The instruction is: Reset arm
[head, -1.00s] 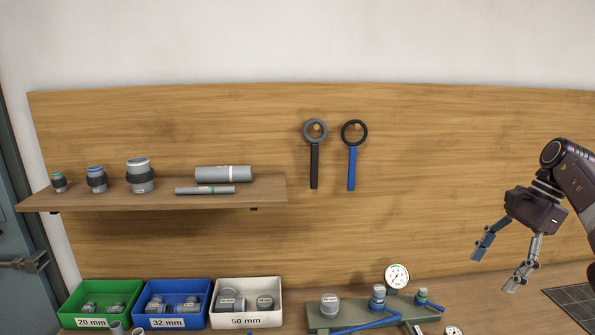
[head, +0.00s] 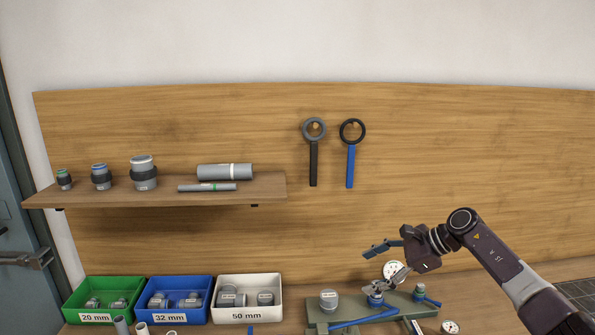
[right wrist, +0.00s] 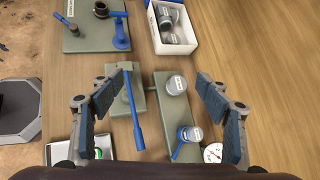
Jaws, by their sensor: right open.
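My right gripper (head: 370,270) is in the lower right of the head view, in front of the wooden back panel and above the green manifold stand (head: 405,310). Its two fingers are spread and point left, with nothing between them. In the right wrist view the open fingers (right wrist: 163,77) frame the bench, with the manifold stand (right wrist: 160,107) below and between them. A grey cap (head: 329,300) and a blue-collared fitting (right wrist: 188,134) sit on the stand. My left gripper is not seen.
Green (head: 95,317), blue (head: 180,317) and white (head: 247,315) bins of fittings stand at lower left. A shelf (head: 160,196) above holds couplings and pipes. Two ring wrenches, black (head: 313,165) and blue (head: 351,168), hang on the panel. The panel's right side is clear.

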